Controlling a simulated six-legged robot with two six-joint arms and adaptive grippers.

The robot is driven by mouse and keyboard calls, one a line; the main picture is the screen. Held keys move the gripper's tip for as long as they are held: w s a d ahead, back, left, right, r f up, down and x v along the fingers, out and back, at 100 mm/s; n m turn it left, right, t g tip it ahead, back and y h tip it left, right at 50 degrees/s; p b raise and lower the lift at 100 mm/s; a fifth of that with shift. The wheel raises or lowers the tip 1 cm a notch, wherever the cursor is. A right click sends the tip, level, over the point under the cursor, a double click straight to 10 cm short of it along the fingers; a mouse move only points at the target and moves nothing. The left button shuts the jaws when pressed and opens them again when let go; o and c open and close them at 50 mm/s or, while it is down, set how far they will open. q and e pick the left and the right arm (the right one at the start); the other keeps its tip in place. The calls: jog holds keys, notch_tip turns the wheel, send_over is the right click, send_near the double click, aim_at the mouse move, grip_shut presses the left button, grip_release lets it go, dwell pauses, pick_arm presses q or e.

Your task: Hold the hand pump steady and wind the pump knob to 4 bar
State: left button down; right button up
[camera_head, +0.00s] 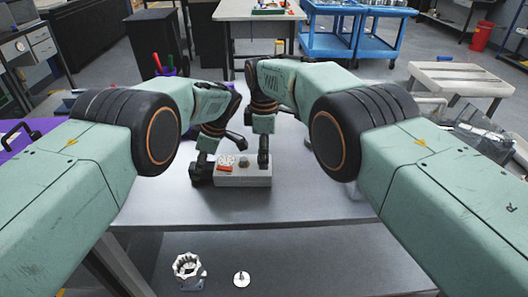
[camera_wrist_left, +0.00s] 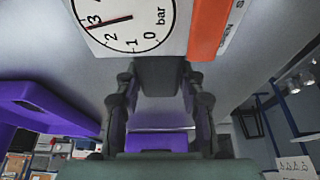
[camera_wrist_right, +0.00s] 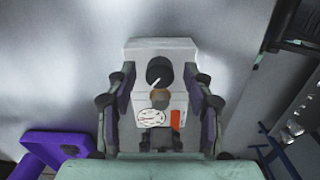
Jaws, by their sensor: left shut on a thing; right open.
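The hand pump (camera_head: 252,179) is a pale box on the grey table, with a gauge (camera_head: 226,160) and a red label on top. In the left wrist view the gauge (camera_wrist_left: 122,22) needle points close to 3 bar. My left gripper (camera_head: 203,170) is shut on the dark block at the pump's left end, seen close in the left wrist view (camera_wrist_left: 160,75). The dark pump knob (camera_wrist_right: 160,69) has a white mark and shows in the right wrist view. My right gripper (camera_wrist_right: 158,82) is open above the pump, its fingers apart on either side of the knob area.
Below the table edge lie a white toothed ring part (camera_head: 187,266) and a small pale disc with a stem (camera_head: 241,279). A purple surface (camera_head: 20,139) is at the left. Blue carts (camera_head: 360,42) and a white table (camera_head: 258,12) stand behind. The table around the pump is mostly clear.

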jog(key=shift+c, duration=0.2)
grip_shut()
dwell(0.3)
jog(key=shift+m, duration=0.4)
jog(key=m, duration=0.5)
jog(key=shift+s+a+m, duration=0.1)
jog(key=shift+m, duration=2.4)
jog(key=shift+o, duration=0.2)
grip_release()
